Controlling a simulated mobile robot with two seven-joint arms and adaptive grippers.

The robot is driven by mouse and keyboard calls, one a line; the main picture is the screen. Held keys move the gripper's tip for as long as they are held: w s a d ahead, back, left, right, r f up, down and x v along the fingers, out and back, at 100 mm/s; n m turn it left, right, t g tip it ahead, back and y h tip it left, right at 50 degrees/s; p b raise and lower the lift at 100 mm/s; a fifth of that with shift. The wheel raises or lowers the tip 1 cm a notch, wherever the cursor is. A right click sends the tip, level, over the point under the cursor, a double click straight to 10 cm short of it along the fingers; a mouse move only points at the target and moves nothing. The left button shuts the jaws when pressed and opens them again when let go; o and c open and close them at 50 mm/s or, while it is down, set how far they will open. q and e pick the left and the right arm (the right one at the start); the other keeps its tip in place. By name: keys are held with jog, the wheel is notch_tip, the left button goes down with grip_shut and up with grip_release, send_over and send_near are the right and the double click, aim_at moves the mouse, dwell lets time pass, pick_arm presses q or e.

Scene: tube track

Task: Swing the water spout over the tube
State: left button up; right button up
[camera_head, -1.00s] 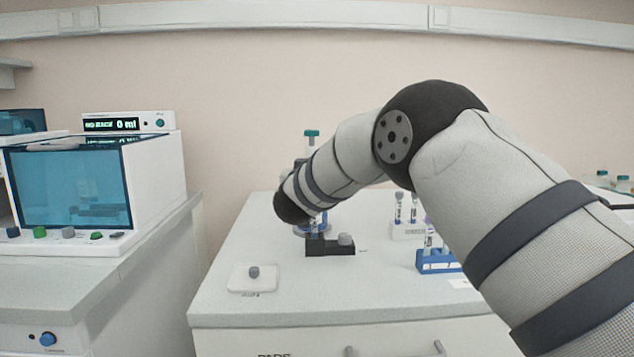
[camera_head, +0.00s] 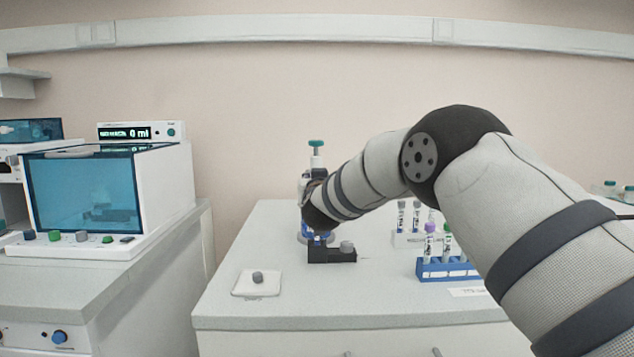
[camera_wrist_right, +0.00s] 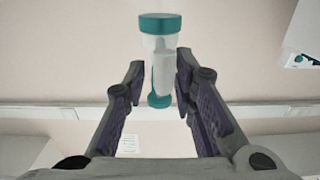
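The water dispenser with its teal cap (camera_head: 316,144) and white body stands on the bench, partly hidden behind my right arm. In the right wrist view a white part with a teal top (camera_wrist_right: 160,23) and a smaller teal end (camera_wrist_right: 159,100) lies between the fingers; I cannot tell for sure which part is the spout. My right gripper (camera_wrist_right: 160,68) is open, with a finger on each side and gaps visible. In the head view my right forearm hides it. A black holder (camera_head: 332,255) stands in front of the dispenser; a tube in it is mostly hidden. My left gripper is not in view.
A blue rack (camera_head: 448,271) with capped tubes and a white rack (camera_head: 412,240) stand to the right. A white tray (camera_head: 257,291) with a grey cap lies front left. A boxy machine with a blue window (camera_head: 85,193) stands on the left bench.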

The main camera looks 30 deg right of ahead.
jog(key=v, duration=1.2)
